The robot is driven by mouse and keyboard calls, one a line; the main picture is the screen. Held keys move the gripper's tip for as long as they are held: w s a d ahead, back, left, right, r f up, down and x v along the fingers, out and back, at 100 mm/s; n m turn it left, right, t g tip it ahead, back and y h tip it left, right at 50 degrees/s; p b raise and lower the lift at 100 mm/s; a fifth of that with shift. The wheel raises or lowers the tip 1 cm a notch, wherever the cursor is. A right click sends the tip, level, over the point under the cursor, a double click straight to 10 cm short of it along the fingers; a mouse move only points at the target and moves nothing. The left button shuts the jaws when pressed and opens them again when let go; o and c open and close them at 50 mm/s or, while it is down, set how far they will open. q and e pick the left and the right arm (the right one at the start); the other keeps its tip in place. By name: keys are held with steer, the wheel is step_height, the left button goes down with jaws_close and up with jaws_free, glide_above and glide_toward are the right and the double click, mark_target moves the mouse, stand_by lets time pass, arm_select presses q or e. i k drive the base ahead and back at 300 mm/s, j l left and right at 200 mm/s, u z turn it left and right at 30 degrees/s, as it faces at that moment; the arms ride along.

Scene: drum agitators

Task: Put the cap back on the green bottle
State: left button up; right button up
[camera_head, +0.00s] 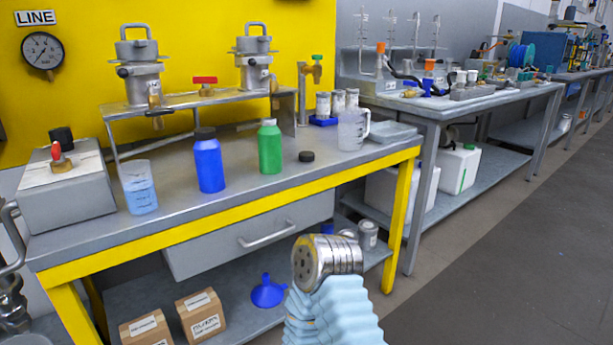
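The green bottle (270,149) stands upright on the grey bench top, its pale neck bare on top. A black cap (306,156) lies flat on the bench a little to the right of the green bottle, apart from it. Part of my arm, a metal joint with a light blue sleeve, rises at the bottom middle, in front of the bench. No gripper fingers show on it. I see neither my left nor my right gripper.
A blue bottle (208,164) with a dark cap and a beaker of blue liquid (139,188) stand left of the green bottle. A clear jug (352,130) stands to the right. A metal rack (190,100) stands behind. The bench's yellow front edge (240,209) is clear.

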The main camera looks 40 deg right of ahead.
mark_target(269, 135)
steer(key=l+u, duration=0.15)
steer(key=u, duration=0.3)
steer(key=k+l+u, duration=0.15)
steer(key=l, duration=0.25)
steer(key=l+u, duration=0.15)
steer(key=l, duration=0.25)
steer(key=k+l+u, duration=0.2)
steer(key=l, duration=0.15)
steer(key=k+l+u, duration=0.15)
steer(key=l, duration=0.2)
steer(key=k+l, duration=0.15)
steer(key=l, duration=0.25)
steer(key=k+l, duration=0.2)
steer(key=l, duration=0.2)
steer(key=k+l, duration=0.15)
steer(key=l, duration=0.3)
steer(key=k+l+u, duration=0.1)
steer(key=l, duration=0.3)
steer(key=k+l, duration=0.25)
steer(key=l, duration=0.15)
